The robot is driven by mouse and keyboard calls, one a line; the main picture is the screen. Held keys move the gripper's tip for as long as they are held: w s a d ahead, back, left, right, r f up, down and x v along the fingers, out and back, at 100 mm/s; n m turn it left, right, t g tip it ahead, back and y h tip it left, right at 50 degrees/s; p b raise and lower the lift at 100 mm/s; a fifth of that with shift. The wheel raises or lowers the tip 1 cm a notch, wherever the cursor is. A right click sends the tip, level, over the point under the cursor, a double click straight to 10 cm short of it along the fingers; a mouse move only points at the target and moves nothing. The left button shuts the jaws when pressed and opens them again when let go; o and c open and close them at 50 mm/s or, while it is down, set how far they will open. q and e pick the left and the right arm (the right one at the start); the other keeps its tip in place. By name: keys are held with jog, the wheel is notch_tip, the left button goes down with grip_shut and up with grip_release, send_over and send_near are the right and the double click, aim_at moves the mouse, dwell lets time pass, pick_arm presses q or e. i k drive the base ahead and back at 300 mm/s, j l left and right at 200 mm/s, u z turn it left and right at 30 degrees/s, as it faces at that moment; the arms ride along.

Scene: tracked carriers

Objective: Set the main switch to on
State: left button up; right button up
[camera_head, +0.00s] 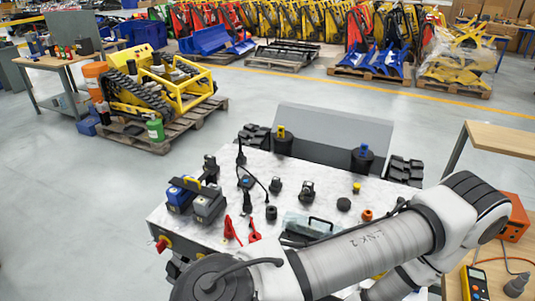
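A red rotary knob on yellow (162,244) sits at the left front corner of the white-topped tracked carrier (170,220). It looks like the main switch, but its setting is too small to read. No gripper shows. A large grey-white link of my arm (365,250) crosses the lower right and covers part of the carrier's front. Both grippers are hidden or outside the view.
On the carrier top stand blue-grey battery packs (208,203), red clamps (230,229), a clear case (306,226) and several small black parts. A wooden bench with a yellow meter (476,284) is at right.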

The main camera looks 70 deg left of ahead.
aim_at(162, 246)
jog(key=u, duration=2.9)
